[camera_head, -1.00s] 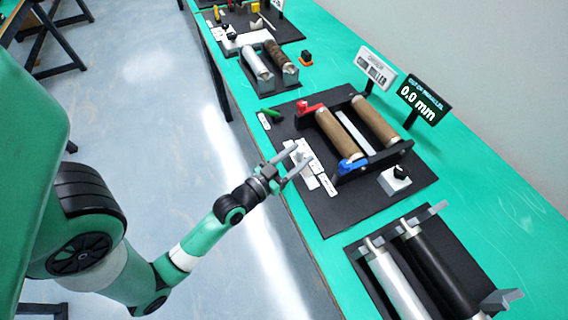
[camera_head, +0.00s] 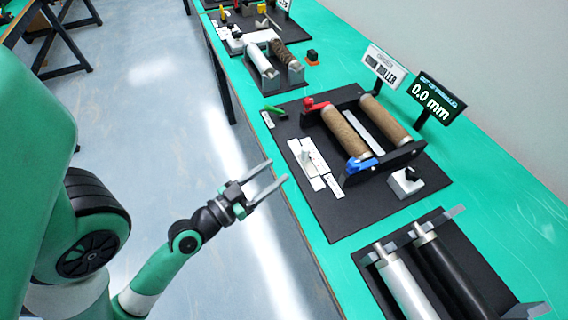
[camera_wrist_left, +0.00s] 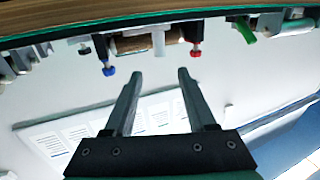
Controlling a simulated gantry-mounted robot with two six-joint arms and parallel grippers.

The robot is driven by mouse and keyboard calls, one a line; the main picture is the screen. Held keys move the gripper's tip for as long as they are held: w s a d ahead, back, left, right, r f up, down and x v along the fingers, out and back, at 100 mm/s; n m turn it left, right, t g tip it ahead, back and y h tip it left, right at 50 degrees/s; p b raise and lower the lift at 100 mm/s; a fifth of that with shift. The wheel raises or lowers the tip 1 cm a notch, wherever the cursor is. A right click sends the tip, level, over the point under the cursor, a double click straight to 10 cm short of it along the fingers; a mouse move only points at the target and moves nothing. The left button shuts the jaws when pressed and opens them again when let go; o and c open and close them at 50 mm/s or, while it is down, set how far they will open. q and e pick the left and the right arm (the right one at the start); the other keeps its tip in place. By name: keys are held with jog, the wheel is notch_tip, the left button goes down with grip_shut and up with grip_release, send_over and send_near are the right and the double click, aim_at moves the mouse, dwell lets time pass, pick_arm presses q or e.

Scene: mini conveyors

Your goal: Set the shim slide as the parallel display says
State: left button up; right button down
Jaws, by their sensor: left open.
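The shim slide is a pale block with a small upright knob (camera_head: 306,157) on a white scale strip (camera_head: 315,163), at the front edge of the black roller station. The parallel display (camera_head: 437,97) reads 0.0 mm and stands behind the station. Two brown rollers (camera_head: 345,132) lie in a black frame, with a red lever (camera_head: 316,104) and a blue lever (camera_head: 361,164) at the near side. My left gripper (camera_head: 278,179) is open and empty, out over the floor beside the table edge, apart from the slide. It also shows in the left wrist view (camera_wrist_left: 156,82). My right gripper is out of view.
A grey block with a black knob (camera_head: 407,180) stands right of the rollers. A green piece (camera_head: 275,111) lies left. A white sign (camera_head: 385,66) stands behind. Another roller station (camera_head: 440,213) is nearer. The floor around my left gripper is clear.

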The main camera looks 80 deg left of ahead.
aim_at(303, 151)
pick_arm(q)
jog(key=w+p, duration=0.1)
jog(key=w+a+p, duration=0.1)
jog(key=shift+w+a+r+p, duration=0.15)
jog(key=shift+w+r+p, duration=0.1)
jog(key=shift+r+p, duration=0.1)
jog(key=x, duration=0.9)
jog(key=shift+f, duration=0.35)
jog(key=shift+s, duration=0.1)
grip_shut()
jog(key=shift+p, duration=0.35)
